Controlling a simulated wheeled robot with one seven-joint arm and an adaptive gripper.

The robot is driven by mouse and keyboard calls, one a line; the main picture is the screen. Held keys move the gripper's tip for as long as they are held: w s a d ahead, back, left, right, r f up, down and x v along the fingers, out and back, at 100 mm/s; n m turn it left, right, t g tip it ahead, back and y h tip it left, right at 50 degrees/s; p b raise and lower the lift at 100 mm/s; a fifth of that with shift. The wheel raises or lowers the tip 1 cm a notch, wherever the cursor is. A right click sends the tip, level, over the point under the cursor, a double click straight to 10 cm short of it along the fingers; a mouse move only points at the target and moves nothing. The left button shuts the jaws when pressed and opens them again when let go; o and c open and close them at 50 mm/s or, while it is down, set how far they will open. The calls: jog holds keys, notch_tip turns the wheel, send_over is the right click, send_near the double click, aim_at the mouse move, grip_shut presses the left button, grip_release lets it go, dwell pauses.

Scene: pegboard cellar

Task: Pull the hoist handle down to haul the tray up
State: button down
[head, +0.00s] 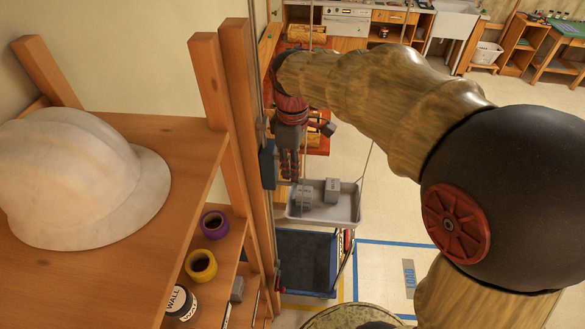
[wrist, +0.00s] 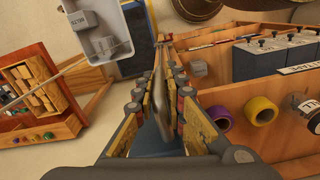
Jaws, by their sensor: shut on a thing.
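My gripper (head: 288,177) is beside the upright wooden post, left of the tray in the head view. The light grey tray (head: 347,214) hangs on thin cords and holds grey weights (head: 332,190). It also shows at the upper left of the wrist view (wrist: 128,38). It appears to hang above a dark blue platform (head: 303,262).
A wooden shelf (head: 190,165) with a white hard hat (head: 80,180) stands close on the left. Purple (head: 214,225) and yellow (head: 201,266) rolls sit on a lower shelf. Open floor with blue marking lines lies right of the tray. Workbenches stand at the back.

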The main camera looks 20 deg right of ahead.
dwell(0.3)
notch_tip(320, 180, down, 54)
jog(key=b, duration=2.7)
jog(key=shift+s+f, duration=0.25)
jog(key=c, duration=2.3)
grip_release()
jog(key=shift+f, duration=0.1)
jog(key=shift+o, duration=0.8)
jog(key=shift+w+d, duration=0.1)
jog(key=shift+w, duration=0.05)
jog(key=shift+o, duration=1.3)
jog(key=shift+w, duration=0.1)
jog(key=shift+r, duration=0.25)
